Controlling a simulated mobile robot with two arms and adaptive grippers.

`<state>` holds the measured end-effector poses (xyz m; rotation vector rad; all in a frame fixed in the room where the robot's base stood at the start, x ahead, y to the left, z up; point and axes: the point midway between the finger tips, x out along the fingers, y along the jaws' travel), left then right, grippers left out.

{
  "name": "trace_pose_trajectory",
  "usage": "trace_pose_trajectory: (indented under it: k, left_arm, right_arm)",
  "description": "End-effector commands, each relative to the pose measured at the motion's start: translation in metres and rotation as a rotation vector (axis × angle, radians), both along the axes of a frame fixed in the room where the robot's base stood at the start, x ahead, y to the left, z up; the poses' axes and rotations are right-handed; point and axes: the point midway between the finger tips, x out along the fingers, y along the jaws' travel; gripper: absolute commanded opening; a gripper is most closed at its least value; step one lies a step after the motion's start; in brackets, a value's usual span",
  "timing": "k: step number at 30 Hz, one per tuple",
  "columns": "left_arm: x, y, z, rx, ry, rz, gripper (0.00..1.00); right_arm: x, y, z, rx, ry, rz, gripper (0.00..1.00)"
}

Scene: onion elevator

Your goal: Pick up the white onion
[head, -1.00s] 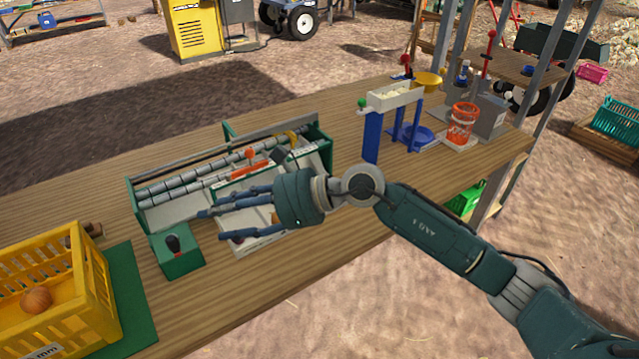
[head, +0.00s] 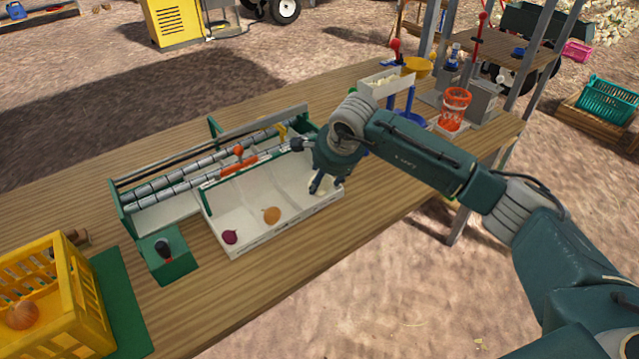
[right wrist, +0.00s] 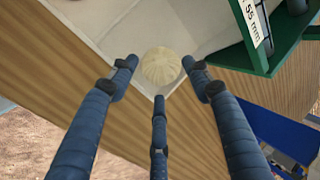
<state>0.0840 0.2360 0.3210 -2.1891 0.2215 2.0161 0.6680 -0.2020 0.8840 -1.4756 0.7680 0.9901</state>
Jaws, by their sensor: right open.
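The white onion (right wrist: 161,66) is pale and round. It sits in the right-end corner of the white tray (right wrist: 212,22), between my open fingertips in the right wrist view. My right gripper (head: 322,184) points down over the right end of the tray (head: 228,254) in the head view. Its three blue fingers are spread in the right wrist view (right wrist: 160,80), one on each side of the onion and one below it; I cannot tell whether any touches it. In the head view the hand mostly hides the white onion. My left gripper is out of view.
A red onion (head: 230,237) and a yellow onion (head: 272,215) lie in the tray's left and middle parts. The green-framed roller machine (head: 125,205) stands behind the tray. A yellow crate (head: 85,300) is at left, a blue stand (head: 408,118) and orange bucket (head: 455,108) at right.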

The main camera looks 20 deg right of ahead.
Motion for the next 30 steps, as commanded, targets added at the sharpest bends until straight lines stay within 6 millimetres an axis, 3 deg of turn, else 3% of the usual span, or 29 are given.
trace_pose_trajectory:
  k: [7, 16, 17, 22, 30]
  left_arm:
    - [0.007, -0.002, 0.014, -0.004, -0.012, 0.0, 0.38]
    - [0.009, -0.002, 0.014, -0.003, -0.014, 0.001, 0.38]
    - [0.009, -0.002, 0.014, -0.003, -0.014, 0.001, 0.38]
    - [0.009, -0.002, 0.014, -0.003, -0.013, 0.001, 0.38]
    - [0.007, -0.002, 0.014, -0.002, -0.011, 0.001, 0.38]
  right_arm:
    - [0.016, 0.002, -0.032, 0.002, 0.003, -0.001, 0.49]
    - [0.019, 0.003, -0.039, 0.002, 0.0, 0.0, 0.49]
    - [0.019, 0.003, -0.039, 0.002, 0.0, 0.0, 0.47]
    - [0.019, 0.003, -0.039, 0.002, 0.0, 0.0, 0.15]
    - [0.02, 0.003, -0.037, 0.002, -0.001, 0.0, 0.15]
